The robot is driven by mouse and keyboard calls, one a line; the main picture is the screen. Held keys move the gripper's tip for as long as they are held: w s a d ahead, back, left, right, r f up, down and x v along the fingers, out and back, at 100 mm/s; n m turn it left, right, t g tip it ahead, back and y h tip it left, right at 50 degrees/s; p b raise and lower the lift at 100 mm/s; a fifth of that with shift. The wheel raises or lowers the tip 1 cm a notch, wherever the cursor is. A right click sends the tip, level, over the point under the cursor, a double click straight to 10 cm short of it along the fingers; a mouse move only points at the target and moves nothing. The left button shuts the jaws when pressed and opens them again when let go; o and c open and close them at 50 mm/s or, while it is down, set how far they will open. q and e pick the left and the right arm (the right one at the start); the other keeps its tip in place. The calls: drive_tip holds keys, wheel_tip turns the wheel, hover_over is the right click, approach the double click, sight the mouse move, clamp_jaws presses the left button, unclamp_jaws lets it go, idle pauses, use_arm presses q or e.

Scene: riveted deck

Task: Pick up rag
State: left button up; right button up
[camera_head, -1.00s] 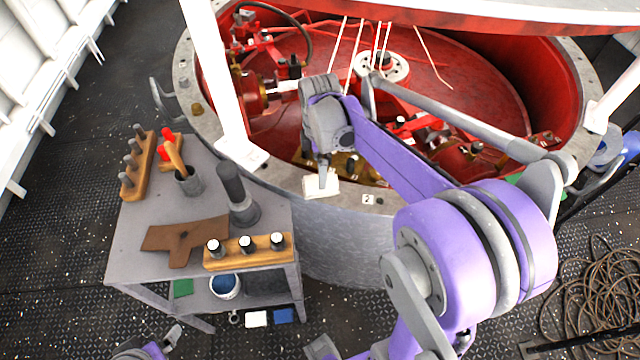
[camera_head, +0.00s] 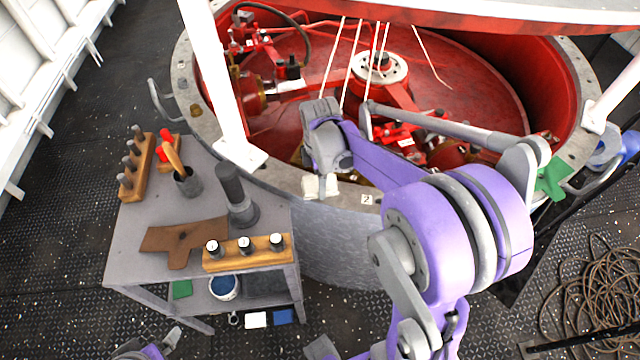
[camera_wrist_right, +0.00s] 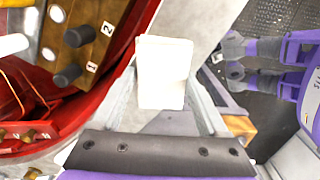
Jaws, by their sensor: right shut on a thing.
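The rag (camera_head: 314,187) appears as a small white cloth at the near rim of the red tank. My right gripper (camera_head: 321,184) is shut on it, and its wrist hides part of the grip in the head view. In the right wrist view the white rag (camera_wrist_right: 163,75) stands between the two grey fingers of my right gripper (camera_wrist_right: 165,108). Whether the rag still touches the rim is unclear. My left gripper (camera_head: 172,338) shows only partly at the bottom left edge, away from the rag; its opening cannot be made out.
A grey workbench (camera_head: 130,250) carries a brown leather-like piece (camera_head: 185,238), wooden peg blocks (camera_head: 248,254), a dark cylinder (camera_head: 236,195) and a tool cup (camera_head: 188,184). White posts (camera_head: 212,80) rise from the tank rim (camera_head: 350,200). A green cloth (camera_head: 552,178) lies at the right rim. Coiled rope (camera_head: 590,300) lies on the deck.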

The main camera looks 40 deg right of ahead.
drive_tip(key=shift+c, duration=1.2)
drive_tip(key=shift+r, duration=0.1)
wheel_tip(320, 180, up, 10)
drive_tip(key=shift+p, duration=0.35)
drive_tip(key=o, duration=0.7)
drive_tip(key=shift+c, duration=0.2)
drive_tip(key=c, duration=0.5)
